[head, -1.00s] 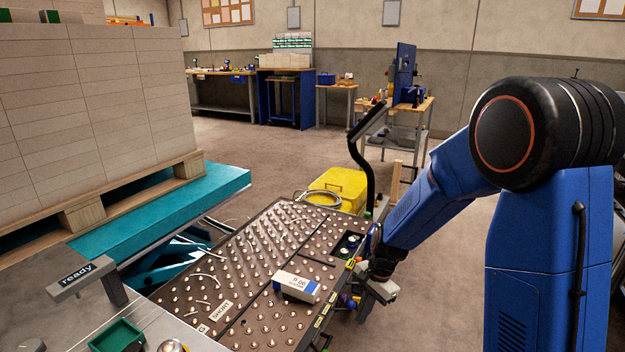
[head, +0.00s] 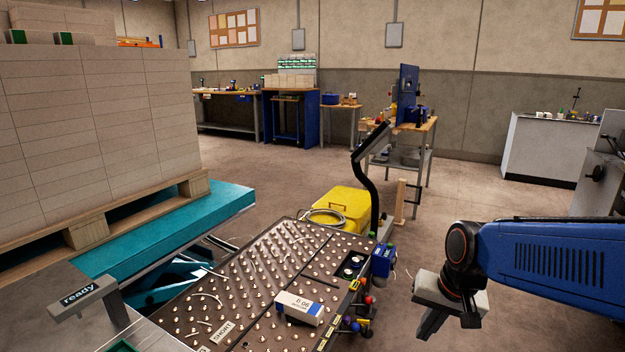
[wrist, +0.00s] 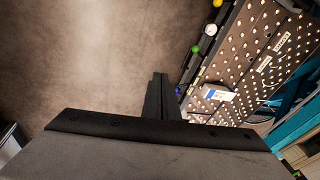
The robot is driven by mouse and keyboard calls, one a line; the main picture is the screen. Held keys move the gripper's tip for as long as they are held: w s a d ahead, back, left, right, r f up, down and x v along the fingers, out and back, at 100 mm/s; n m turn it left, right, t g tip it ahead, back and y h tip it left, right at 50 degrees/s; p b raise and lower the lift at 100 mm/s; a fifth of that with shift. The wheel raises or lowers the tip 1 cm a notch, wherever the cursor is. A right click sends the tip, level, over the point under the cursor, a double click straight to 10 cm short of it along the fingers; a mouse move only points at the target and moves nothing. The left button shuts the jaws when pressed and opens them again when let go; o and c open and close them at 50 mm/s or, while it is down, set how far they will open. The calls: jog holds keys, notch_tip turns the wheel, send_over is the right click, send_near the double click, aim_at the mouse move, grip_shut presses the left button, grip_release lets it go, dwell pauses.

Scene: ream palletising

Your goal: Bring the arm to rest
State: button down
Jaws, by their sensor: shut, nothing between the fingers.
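My gripper (head: 436,318) is at the lower right of the head view, over the floor to the right of the ball table and apart from it. In the wrist view its fingers (wrist: 160,98) are together in the middle, with bare floor beyond them. It is shut and holds nothing. My blue arm reaches in from the right edge of the head view.
The ball table (head: 262,270) bears a white and blue ream (head: 299,307). It has coloured knobs (head: 362,312) on its right edge. A yellow case (head: 342,207) stands behind it. At left, stacked reams (head: 95,130) sit on a pallet over a teal lift (head: 165,235). Floor at right is clear.

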jog(key=s+d+r+n+t, duration=0.1)
jog(key=s+d+r+n, duration=0.1)
jog(key=s, duration=0.4)
jog(key=s+d+r+n+t+h, duration=0.1)
jog(key=s+d+r, duration=0.1)
jog(key=s, duration=0.3)
jog(key=shift+s+d+r+n, duration=0.25)
jog(key=shift+s+d+n, duration=0.15)
jog(key=c, duration=2.4)
grip_release()
jog(key=shift+c, duration=0.2)
